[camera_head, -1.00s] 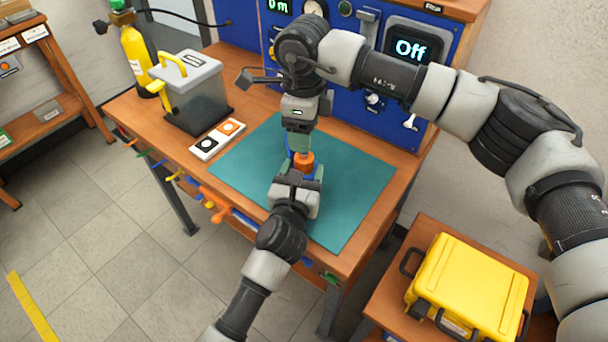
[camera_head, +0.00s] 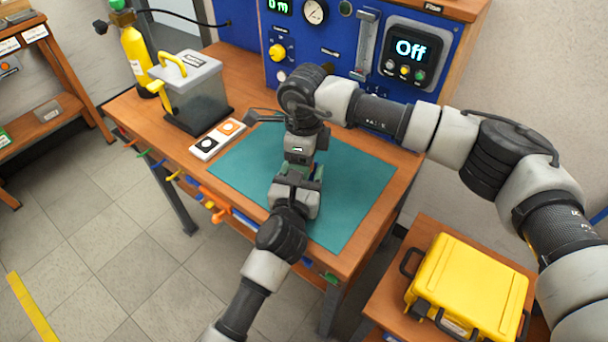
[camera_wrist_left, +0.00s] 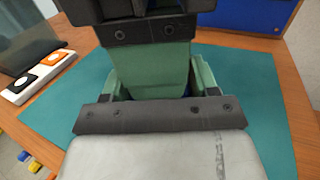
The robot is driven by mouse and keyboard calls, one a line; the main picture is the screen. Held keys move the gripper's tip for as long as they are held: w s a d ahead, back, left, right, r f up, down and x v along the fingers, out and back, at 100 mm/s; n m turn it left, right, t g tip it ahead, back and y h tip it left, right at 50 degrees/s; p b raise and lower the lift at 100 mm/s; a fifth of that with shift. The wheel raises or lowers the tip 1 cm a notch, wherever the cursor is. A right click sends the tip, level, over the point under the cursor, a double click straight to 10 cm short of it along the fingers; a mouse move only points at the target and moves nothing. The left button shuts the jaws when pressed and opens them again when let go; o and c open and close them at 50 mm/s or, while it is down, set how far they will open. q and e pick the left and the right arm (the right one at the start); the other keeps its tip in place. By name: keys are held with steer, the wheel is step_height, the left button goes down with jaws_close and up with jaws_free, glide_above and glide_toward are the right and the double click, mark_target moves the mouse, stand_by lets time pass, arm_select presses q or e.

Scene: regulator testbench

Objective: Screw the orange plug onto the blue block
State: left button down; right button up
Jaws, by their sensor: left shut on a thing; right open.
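My left gripper (camera_head: 299,184) comes in from the bottom over the teal mat and is shut on the blue block. The block is almost wholly hidden; only a sliver of blue shows between the green fingers in the left wrist view. My right gripper (camera_head: 303,168) reaches in from above and is open, its green fingers close against the left gripper's. One broad green finger of it (camera_wrist_left: 150,72) fills the middle of the left wrist view. The orange plug is hidden behind the grippers in both views, so I cannot see how it sits.
The teal mat (camera_head: 357,180) lies on the wooden bench with free room around the grippers. A two-button box (camera_head: 218,139) and a grey container (camera_head: 196,95) stand to the left. The blue panel (camera_head: 345,60) rises behind. A yellow case (camera_head: 468,287) stands lower right.

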steer(key=c, duration=0.9)
steer(key=m, duration=0.3)
steer(key=shift+m, duration=0.3)
steer(key=o, duration=1)
